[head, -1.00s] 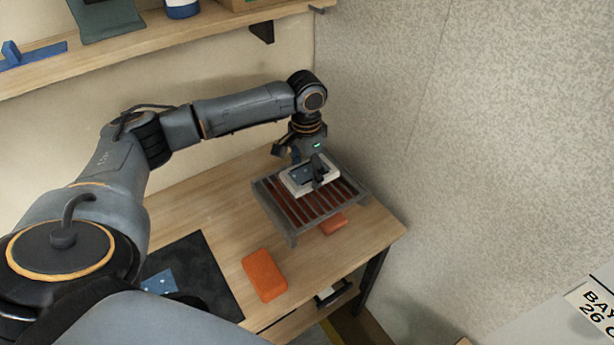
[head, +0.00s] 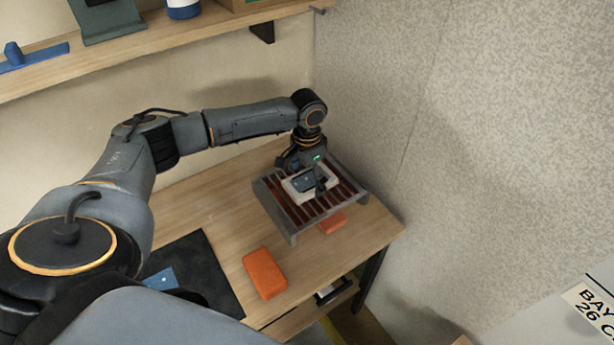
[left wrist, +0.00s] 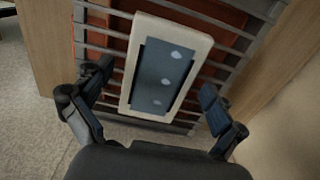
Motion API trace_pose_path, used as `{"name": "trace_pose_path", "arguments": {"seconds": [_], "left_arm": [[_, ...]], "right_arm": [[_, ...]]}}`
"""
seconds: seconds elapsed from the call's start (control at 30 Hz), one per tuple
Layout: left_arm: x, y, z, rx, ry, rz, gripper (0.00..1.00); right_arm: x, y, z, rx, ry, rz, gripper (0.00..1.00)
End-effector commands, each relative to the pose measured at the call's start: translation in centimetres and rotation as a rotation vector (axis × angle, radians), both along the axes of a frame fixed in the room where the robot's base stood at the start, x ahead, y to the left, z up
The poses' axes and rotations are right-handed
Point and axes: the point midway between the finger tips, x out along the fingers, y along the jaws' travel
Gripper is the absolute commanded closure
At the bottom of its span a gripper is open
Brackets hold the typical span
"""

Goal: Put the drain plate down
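The drain plate, a pale rectangle with a blue-grey panel and pale dots (head: 298,193), appears to lie flat on the slatted grey rack (head: 291,238) at the table's back right corner. It fills the middle of the left wrist view (left wrist: 142,108), with the rack's bars (left wrist: 225,48) beneath it. My left gripper (head: 308,180) is right over the plate. In the left wrist view its two fingers (left wrist: 158,85) stand apart on either side of the plate, with gaps to its edges. Part of the plate is hidden by a finger in the head view. My right gripper is not in view.
An orange block (head: 265,273) lies in front of the rack, and another orange piece (head: 332,222) shows by its front edge. A dark mat (head: 213,275) with a blue piece (head: 162,279) lies left. Walls stand close behind and right. A shelf (head: 215,42) runs above.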

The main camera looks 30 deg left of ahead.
Motion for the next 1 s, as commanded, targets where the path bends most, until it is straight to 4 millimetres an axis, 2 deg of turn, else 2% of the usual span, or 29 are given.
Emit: {"name": "trace_pose_path", "arguments": {"seconds": [0.37, 0.47, 0.8, 1.0], "left_arm": [[0.1, 0.0, 0.6, -0.001, -0.003, 0.0, 0.03], [0.1, 0.0, 1.8, 0.0, -0.003, 0.001, 0.03], [0.1, 0.0, 8.9, -0.001, -0.004, 0.0, 0.03], [0.1, 0.0, 11.6, -0.002, -0.001, 0.0, 0.03]], "right_arm": [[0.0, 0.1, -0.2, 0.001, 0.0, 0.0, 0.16], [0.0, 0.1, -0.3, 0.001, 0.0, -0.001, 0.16], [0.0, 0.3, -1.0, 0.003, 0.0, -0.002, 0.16], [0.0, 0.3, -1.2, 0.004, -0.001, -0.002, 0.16]]}}
